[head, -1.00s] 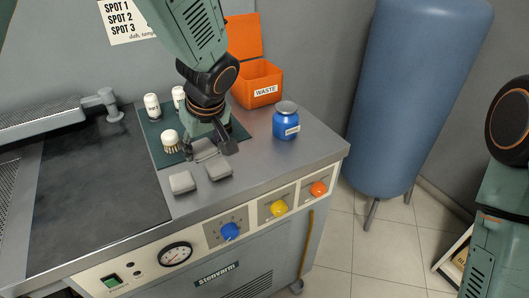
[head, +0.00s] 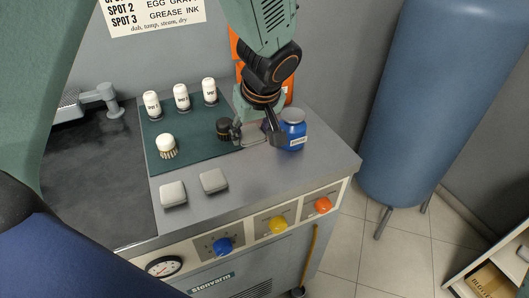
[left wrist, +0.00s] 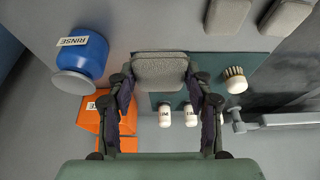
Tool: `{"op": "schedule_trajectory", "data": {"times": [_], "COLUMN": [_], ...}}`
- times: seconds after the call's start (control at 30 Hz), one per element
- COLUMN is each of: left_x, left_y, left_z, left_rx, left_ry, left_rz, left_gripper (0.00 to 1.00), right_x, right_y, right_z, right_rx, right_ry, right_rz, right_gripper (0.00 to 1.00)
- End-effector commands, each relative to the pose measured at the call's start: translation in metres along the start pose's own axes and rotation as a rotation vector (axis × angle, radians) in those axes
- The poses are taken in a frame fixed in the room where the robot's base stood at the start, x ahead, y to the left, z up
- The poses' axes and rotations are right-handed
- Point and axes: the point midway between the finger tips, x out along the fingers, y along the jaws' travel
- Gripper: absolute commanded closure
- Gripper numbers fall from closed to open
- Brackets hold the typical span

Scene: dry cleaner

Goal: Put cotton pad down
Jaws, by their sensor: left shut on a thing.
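My left gripper (head: 260,135) is shut on a grey cotton pad (left wrist: 160,70), which sits between its two fingers in the left wrist view. In the head view the gripper is over the right edge of the green mat (head: 195,150), just left of the blue rinse jar (head: 292,132). The fingers hide much of the held pad there, and I cannot tell whether it touches the worktop. Two other grey pads, one left (head: 173,194) and one right (head: 213,181), lie on the steel front of the worktop. My right gripper is not in view.
Several white spot bottles (head: 181,97) stand along the mat's back, with a white-topped brush (head: 166,146) in front. The orange waste bin (left wrist: 88,118) is behind my gripper. Steel right of the pads (head: 270,178) is clear. A blue tank (head: 430,100) stands right.

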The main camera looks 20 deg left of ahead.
Motion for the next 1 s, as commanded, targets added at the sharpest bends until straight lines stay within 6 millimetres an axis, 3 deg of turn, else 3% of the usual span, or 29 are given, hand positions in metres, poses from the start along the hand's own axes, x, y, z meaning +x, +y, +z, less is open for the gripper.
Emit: {"op": "schedule_trajectory", "data": {"times": [0.23,0.63,1.0], "left_x": [0.041,0.085,0.091], "left_y": [-0.005,-0.002,0.001], "left_z": [0.019,0.035,0.037], "left_rx": [0.0,0.001,0.001], "left_ry": [-0.002,-0.002,0.0], "left_rz": [-0.005,-0.002,0.0], "left_gripper": [0.78,0.78,0.78], "right_x": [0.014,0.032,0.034], "right_y": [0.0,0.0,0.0], "right_z": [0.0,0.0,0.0], "right_rx": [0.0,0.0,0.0], "right_ry": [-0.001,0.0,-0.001], "right_rz": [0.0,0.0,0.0], "right_gripper": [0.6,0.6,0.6]}}
